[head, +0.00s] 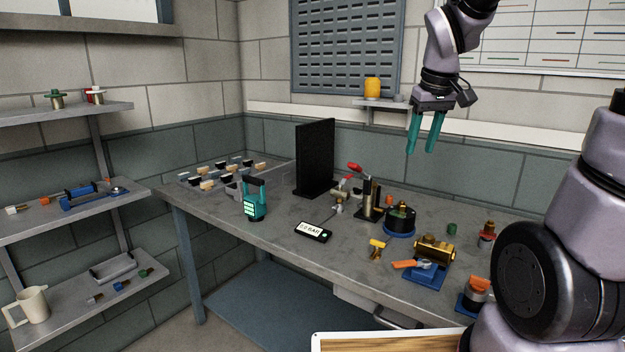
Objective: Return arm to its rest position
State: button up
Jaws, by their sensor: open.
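My gripper (424,146) hangs in the air above the back right part of the workbench, in front of the wall. Its two teal fingers point down and stand apart, with nothing between them. My arm comes in from the right side of the picture and bends over at the top. The gripper is clear of the bench (290,262) and of the things on it.
On the bench stand a black panel (315,158), a teal handheld device (254,200), a small display (313,230), a brass cylinder on a blue base (434,247) and a red-handled valve (354,168). A wall ledge (380,103) holds a yellow container (372,87). Shelves (70,213) line the left.

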jog(key=s+r+m+t+y, duration=0.1)
jog(key=s+r+m, duration=0.2)
jog(key=s, duration=0.3)
jog(key=s+r+m+t, duration=0.2)
jog(key=s+r+m, duration=0.1)
jog(key=s, duration=0.3)
jog(key=shift+d+r+m+t+y, duration=0.3)
jog(key=shift+d+r+y, duration=0.15)
jog(key=shift+r, duration=0.25)
